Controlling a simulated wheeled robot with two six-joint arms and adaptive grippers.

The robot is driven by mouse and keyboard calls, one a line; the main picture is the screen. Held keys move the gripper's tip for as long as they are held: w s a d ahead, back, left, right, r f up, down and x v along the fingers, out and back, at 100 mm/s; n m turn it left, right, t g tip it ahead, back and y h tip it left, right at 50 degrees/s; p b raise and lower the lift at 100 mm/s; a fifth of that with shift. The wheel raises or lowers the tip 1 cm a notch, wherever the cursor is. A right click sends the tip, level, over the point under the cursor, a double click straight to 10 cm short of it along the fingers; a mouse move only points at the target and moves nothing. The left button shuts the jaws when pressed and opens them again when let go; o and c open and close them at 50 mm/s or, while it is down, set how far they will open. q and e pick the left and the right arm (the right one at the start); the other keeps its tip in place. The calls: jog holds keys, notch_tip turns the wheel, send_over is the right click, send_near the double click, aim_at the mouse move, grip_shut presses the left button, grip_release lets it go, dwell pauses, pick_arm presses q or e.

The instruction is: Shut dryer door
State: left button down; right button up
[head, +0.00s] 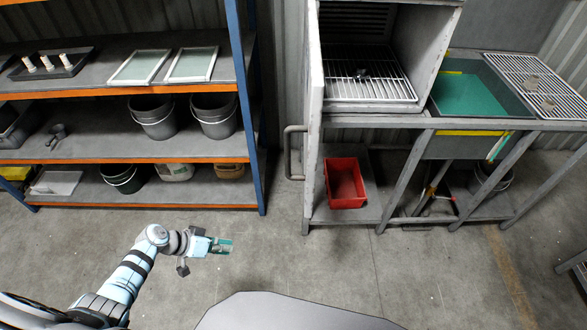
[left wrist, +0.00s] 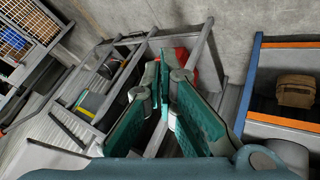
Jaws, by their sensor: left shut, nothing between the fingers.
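The dryer is a grey box (head: 432,55) on a metal stand in the head view, and its front is open. Inside it a wire rack (head: 370,82) holds a small dark object. The dryer door (head: 314,85) stands swung out at the box's left side, seen nearly edge-on. My left gripper (head: 230,246) is shut and empty, above the floor, lower left of the door and well apart from it. Its teal fingers (left wrist: 168,88) fill the middle of the left wrist view, where I cannot make out the door clearly. My right gripper is not in view.
A shelf rack with a blue post (head: 245,100) stands at the left, holding buckets and frames. A red bin (head: 346,183) sits on the stand's low shelf. A green basin (head: 478,97) is right of the dryer. The floor (head: 290,260) before the dryer is clear.

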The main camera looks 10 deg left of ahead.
aim_at(286, 162)
pick_arm(q)
jog(key=w+d+r+m+t+h, duration=0.15)
jog(key=w+r+m+h, duration=0.35)
jog(key=r, duration=0.7)
jog(key=s+d+r+m+g+h+b, duration=0.1)
jog(key=d+r+m+h, duration=0.2)
jog(key=r, duration=0.8)
jog(key=d+r+m+g+h, duration=0.1)
jog(key=r+m+g+h, duration=0.15)
jog(key=r+m, duration=0.6)
jog(key=w+d+r+n+p, duration=0.1)
jog(key=d, duration=0.3)
jog(key=w+d+r+n+p, duration=0.1)
jog(key=d+p, duration=0.1)
jog(key=d, duration=0.2)
jog(key=w+d+n+h+p, duration=0.1)
jog(key=d, duration=0.2)
jog(key=shift+d+r+t+p, duration=0.35)
jog(key=shift+d+r+t, duration=0.05)
jog(key=shift+w+d+f, duration=0.2)
jog(key=shift+d, duration=0.3)
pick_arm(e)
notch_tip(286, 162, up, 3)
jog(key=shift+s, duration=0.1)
pick_arm(q)
jog(key=shift+d, duration=0.1)
